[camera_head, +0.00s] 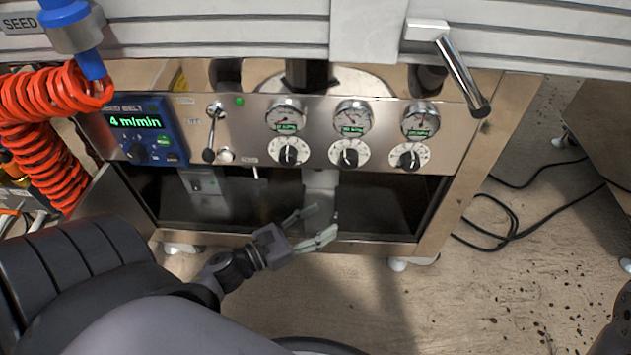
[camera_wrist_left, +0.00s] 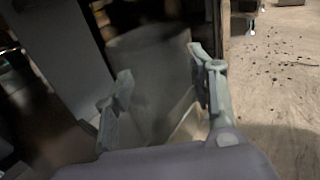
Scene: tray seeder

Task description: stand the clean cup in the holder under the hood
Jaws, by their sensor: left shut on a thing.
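My left gripper (camera_head: 319,222) reaches into the dark open bay (camera_head: 382,205) under the gauge panel. In the left wrist view its two fingers (camera_wrist_left: 160,68) stand on either side of a dim grey, see-through cup (camera_wrist_left: 150,85), and it is shut on it. The cup looks roughly upright but is blurred and dark; I cannot make out its outline in the head view. A pale grey upright bracket (camera_head: 320,180) hangs in the bay just beyond the fingers. I cannot tell whether it is the holder, or whether the cup touches it. My right gripper is out of view.
The panel above the bay carries several gauges (camera_head: 352,117) and knobs, a blue belt display (camera_head: 135,130) and a small lever (camera_head: 210,140). A red coiled hose (camera_head: 40,140) hangs at the left. Black cables (camera_head: 500,220) lie on the otherwise open floor at the right.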

